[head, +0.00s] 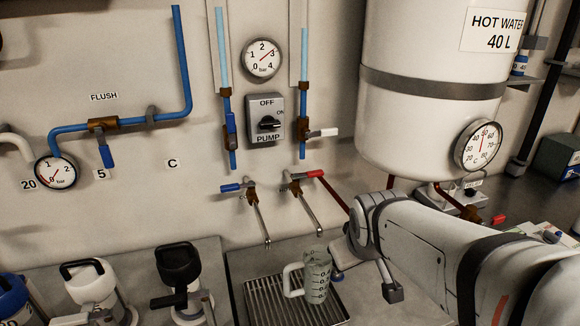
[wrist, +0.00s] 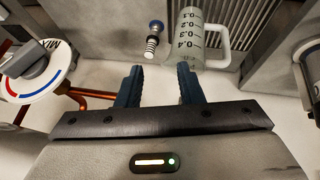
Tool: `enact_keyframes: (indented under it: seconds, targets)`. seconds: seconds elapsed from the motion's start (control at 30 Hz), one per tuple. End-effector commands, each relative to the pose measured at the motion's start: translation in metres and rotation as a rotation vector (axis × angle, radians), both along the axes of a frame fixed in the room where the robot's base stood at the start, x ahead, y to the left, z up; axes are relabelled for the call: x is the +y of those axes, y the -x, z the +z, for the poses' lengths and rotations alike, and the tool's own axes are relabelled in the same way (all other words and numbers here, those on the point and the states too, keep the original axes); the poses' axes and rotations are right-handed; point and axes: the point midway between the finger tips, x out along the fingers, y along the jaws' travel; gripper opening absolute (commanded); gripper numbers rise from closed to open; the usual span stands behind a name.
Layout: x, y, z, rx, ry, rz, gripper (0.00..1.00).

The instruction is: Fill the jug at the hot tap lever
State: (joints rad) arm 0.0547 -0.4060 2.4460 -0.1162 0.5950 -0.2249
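The clear measuring jug (head: 318,275) stands upright on the slotted drip grate (head: 262,300), its handle to the left in the head view. I cannot tell whether it holds water. The hot tap's red lever (head: 315,174) sits on a brass tap; its spout comes down above the jug. The blue-lever tap (head: 231,187) is to its left. My gripper is just right of the jug in the head view, its fingertips unclear there. In the wrist view my gripper (wrist: 159,80) is open and empty, with the jug (wrist: 188,42) beyond the fingertips, apart from them.
A small blue-capped fitting (wrist: 154,38) lies beyond the fingers in the wrist view. A MIX dial (wrist: 38,62) and copper pipe (wrist: 92,92) are at its left. The white hot water tank (head: 430,100) hangs above my arm.

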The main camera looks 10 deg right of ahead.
Motion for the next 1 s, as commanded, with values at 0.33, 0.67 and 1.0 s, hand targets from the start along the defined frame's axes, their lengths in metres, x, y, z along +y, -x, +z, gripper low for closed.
enact_keyframes:
  seconds: [0.33, 0.67, 1.0]
  targets:
    - [-0.02, -0.145, -0.006, -0.534, 0.525, 0.515, 0.34]
    - [0.003, -0.202, 0.013, -0.894, 0.963, 0.855, 0.34]
    - [0.015, -0.228, 0.02, -0.966, 1.047, 0.914, 0.34]
